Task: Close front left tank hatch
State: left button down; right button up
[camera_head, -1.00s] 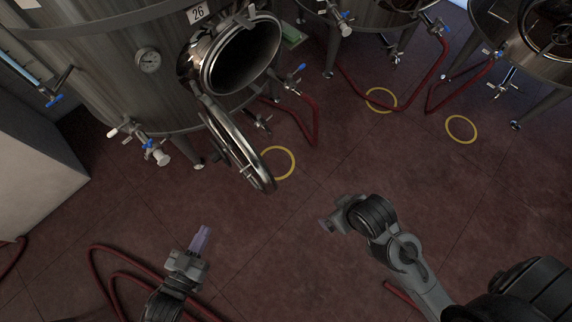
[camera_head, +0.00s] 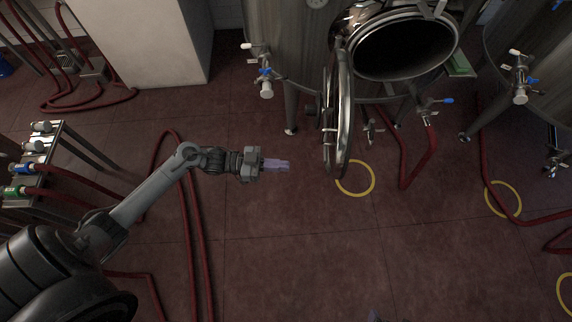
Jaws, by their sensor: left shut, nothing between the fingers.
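The front left tank (camera_head: 290,45) is a large steel tank at the top of the view. Its round hatch opening (camera_head: 402,48) is dark and uncovered. The hatch door (camera_head: 341,115) hangs open to the left of the opening, seen nearly edge on. My left gripper (camera_head: 277,165) is shut and empty, to the left of the door's lower part and apart from it, pointing right. Only a small tip at the bottom edge may belong to my right arm; the right gripper cannot be made out.
Valves (camera_head: 265,75) with blue handles stick out from the tank. Red hoses (camera_head: 183,200) lie on the floor at left. A pump rack (camera_head: 45,160) stands at far left, and a pale block (camera_head: 150,40) stands behind. Yellow rings (camera_head: 356,193) mark the floor.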

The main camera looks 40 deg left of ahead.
aim_at(332, 169)
pick_arm(q)
jog(key=p+x, duration=0.1)
jog(key=x, duration=1.1)
jog(key=shift+r, duration=0.1)
jog(key=shift+d, duration=0.1)
